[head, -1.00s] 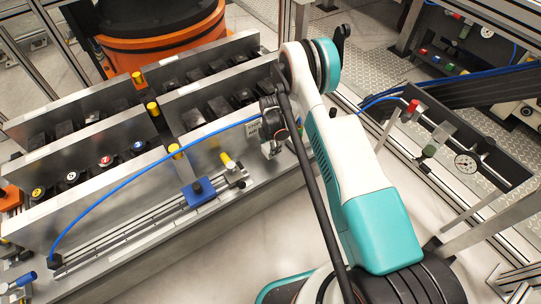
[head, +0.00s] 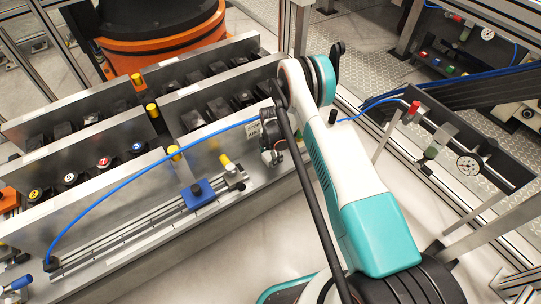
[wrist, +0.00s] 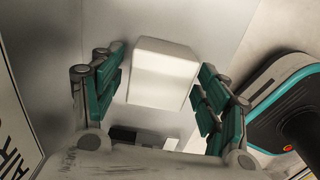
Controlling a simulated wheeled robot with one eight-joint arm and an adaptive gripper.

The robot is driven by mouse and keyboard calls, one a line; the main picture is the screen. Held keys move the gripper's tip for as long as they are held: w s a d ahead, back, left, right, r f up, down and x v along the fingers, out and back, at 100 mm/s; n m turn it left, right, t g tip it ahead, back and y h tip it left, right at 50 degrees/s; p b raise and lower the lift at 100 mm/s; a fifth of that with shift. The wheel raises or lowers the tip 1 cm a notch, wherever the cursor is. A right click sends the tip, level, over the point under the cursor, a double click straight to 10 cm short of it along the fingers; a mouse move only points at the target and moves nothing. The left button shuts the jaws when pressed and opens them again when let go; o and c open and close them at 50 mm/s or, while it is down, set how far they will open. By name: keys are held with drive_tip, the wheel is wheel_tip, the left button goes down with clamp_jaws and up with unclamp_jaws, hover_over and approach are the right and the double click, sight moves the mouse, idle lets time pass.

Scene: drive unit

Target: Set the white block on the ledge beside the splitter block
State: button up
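The white block (wrist: 163,72) shows in the wrist view between the two teal-padded fingers of my gripper (wrist: 158,85). A narrow gap shows on the block's left. The right pads lie close to its right edge, and I cannot tell whether they touch. My gripper (head: 271,150) hangs near the right end of the metal fixture in the head view. The block is not clear there. The ledge (head: 118,262) runs along the front of the fixture. A blue block (head: 198,193) sits on its rail; I cannot tell whether it is the splitter block.
A yellow-capped fitting (head: 226,163) stands just left of my gripper. A blue hose (head: 130,172) arches over the fixture's front. Upright metal plates (head: 205,105) stand behind. A valve panel with a gauge (head: 468,164) is at the right. The floor in front is clear.

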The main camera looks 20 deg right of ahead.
wheel_tip(320, 180, up, 32)
drive_tip(key=f+m+t+p, duration=0.1)
drive_tip(key=m+t+p, duration=0.1)
drive_tip(key=m+p, duration=0.25)
drive_tip(key=s+r+m+t, duration=0.15)
drive_tip(key=s+r, duration=0.25)
drive_tip(key=r, duration=0.4)
drive_tip(key=s+r+m+g, duration=0.1)
drive_tip(key=s+r+m, duration=0.2)
drive_tip(key=r, duration=0.4)
drive_tip(key=s+r+m+t, duration=0.2)
drive_tip(key=s+r+m, duration=0.4)
drive_tip(key=s+r, duration=0.55)
drive_tip(key=s+m+t, duration=0.2)
drive_tip(key=s+m, duration=0.4)
drive_tip(key=s, duration=0.9)
drive_tip(key=shift+s+m+t, duration=0.25)
drive_tip(key=shift+m+t, duration=0.05)
drive_tip(key=shift+t, duration=0.05)
